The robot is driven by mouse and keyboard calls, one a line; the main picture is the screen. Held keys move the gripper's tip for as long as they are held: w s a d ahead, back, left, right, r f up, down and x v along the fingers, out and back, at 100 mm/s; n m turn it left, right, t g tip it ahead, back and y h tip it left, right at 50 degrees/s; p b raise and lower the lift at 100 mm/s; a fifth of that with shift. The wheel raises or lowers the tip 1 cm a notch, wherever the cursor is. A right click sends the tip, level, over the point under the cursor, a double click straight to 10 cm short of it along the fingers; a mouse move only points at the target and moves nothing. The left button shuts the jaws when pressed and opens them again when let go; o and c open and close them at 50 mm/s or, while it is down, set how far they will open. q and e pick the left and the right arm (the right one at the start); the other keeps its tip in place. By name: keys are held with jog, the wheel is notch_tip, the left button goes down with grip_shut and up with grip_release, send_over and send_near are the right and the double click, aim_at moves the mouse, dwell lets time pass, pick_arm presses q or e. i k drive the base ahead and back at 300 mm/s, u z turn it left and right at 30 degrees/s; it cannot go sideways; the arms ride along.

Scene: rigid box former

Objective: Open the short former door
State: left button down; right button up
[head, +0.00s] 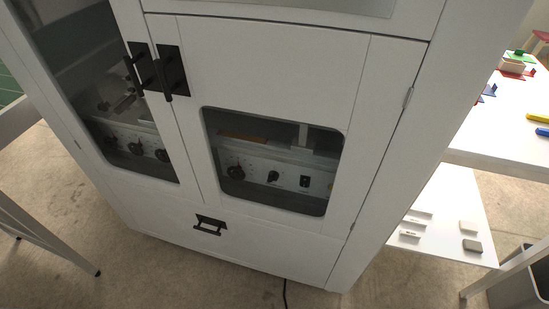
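The rigid box former (255,243) is a tall white cabinet filling the middle of the head view. Its right-hand door (270,75) is white with a small rounded window, and its top seam shows below an upper panel. This door is shut, with a black handle (173,72) at its upper left and hinges on its right edge. The left-hand door (160,135) has a larger window that runs up towards the top of the picture, and its own black handle (140,66); it also looks shut. Neither of my grippers is in view.
A lower front panel has a black pull handle (209,225). Knobs show behind both windows. At the right stand a white table (500,135) with coloured items and a low white shelf (455,190) with small blocks. Grey frames stand at left. Floor in front is mostly clear, with a dark cable (285,292).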

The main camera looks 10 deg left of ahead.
aim_at(358, 84)
jog(key=k, duration=1.3)
jog(key=u, duration=0.95)
jog(key=i, duration=1.3)
jog(key=u, duration=0.55)
